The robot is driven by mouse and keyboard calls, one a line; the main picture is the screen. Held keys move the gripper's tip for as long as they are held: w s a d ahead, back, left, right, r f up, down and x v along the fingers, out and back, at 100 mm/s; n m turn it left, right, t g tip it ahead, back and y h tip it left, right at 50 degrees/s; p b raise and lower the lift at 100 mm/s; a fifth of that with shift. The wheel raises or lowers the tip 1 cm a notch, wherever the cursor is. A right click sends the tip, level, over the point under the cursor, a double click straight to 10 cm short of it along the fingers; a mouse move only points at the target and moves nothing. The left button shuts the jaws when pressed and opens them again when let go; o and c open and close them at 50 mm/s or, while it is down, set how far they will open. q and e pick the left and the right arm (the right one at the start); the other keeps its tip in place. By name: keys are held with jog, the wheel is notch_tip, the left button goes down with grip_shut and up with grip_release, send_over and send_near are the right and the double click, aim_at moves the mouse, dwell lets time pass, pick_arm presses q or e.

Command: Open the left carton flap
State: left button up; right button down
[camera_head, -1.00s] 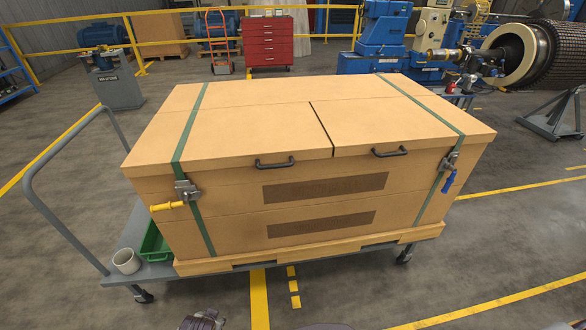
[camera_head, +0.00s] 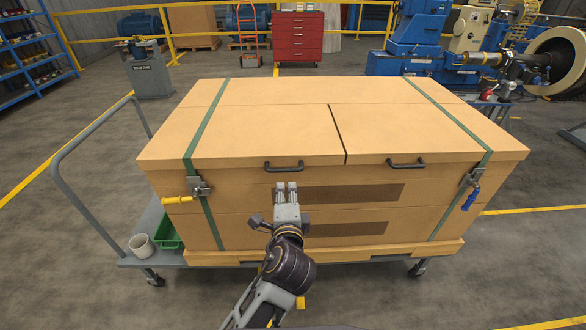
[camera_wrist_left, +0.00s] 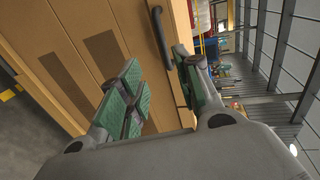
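The large tan carton has a left flap (camera_head: 262,130) lying shut, with a black bar handle (camera_head: 284,167) near its front edge. A green strap (camera_head: 205,125) crosses the flap and runs down to a metal buckle with a yellow lever (camera_head: 178,200). My left gripper (camera_head: 286,187) is in front of the carton, just below the handle. In the left wrist view its green-padded fingers (camera_wrist_left: 153,85) are apart with nothing between the pads. The handle (camera_wrist_left: 162,40) shows just beyond the fingertips, apparently not gripped. My right gripper is not in view.
The right flap (camera_head: 425,130) is shut, with its own handle (camera_head: 406,162). A second strap has a blue lever (camera_head: 470,199). The carton stands on a grey cart with a tall push rail (camera_head: 62,180). A white cup (camera_head: 142,246) and green bin (camera_head: 166,235) sit on its left end.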

aim_at(286, 171)
pick_arm(q)
jog(key=shift+r, duration=0.3)
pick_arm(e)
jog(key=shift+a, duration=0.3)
pick_arm(q)
jog(key=shift+w+d, duration=0.1)
jog(key=x, duration=1)
jog(key=shift+w+p, duration=0.4)
jog(key=shift+w, duration=0.05)
jog(key=shift+x, duration=1.2)
jog(key=shift+w, duration=0.15)
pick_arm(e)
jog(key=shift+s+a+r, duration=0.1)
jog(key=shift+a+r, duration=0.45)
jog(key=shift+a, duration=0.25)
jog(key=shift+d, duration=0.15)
